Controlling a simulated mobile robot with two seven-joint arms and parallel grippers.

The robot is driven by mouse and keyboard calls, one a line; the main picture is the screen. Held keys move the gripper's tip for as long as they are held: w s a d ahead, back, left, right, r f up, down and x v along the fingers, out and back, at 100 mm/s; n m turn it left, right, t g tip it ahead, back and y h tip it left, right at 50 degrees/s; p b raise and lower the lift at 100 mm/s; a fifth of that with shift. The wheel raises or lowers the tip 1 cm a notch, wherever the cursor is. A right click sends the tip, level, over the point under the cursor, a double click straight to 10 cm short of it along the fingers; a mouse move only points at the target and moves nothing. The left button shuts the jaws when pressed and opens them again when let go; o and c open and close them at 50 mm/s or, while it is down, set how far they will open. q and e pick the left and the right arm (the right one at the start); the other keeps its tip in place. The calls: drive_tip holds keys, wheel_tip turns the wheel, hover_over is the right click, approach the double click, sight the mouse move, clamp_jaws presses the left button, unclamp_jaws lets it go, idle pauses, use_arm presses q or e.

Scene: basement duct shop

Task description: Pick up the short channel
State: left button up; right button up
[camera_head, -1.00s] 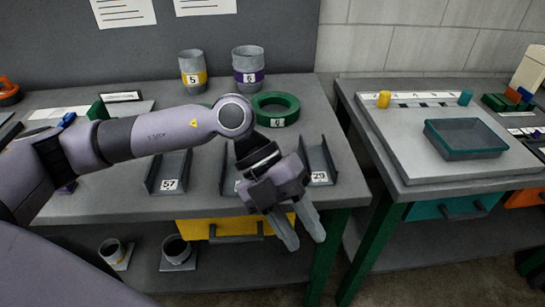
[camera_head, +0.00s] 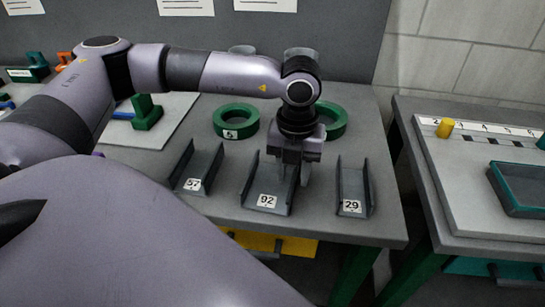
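Three grey open-topped channels lie in a row on the grey bench. One is labelled 57 (camera_head: 197,170), the middle one 92 (camera_head: 268,190), and the right one 29 (camera_head: 354,184). Their far ends are partly hard to compare, so I cannot tell for sure which is the short channel. My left gripper (camera_head: 292,172) points down at the far right part of channel 92. Its fingers look apart, near that channel's right wall; contact is unclear. The gripper hides part of channel 92. My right gripper is not in view.
Green rings stand behind the channels, one labelled 5 (camera_head: 236,121) and another (camera_head: 331,118) partly behind my gripper. A green block (camera_head: 147,112) stands on a pale board at left. A second bench (camera_head: 440,190) with a teal tray (camera_head: 520,186) is at right, past a gap.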

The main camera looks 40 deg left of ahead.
use_arm(q)
wheel_tip(320, 180, down, 2)
drive_tip(key=shift+f, duration=0.1)
clamp_jaws()
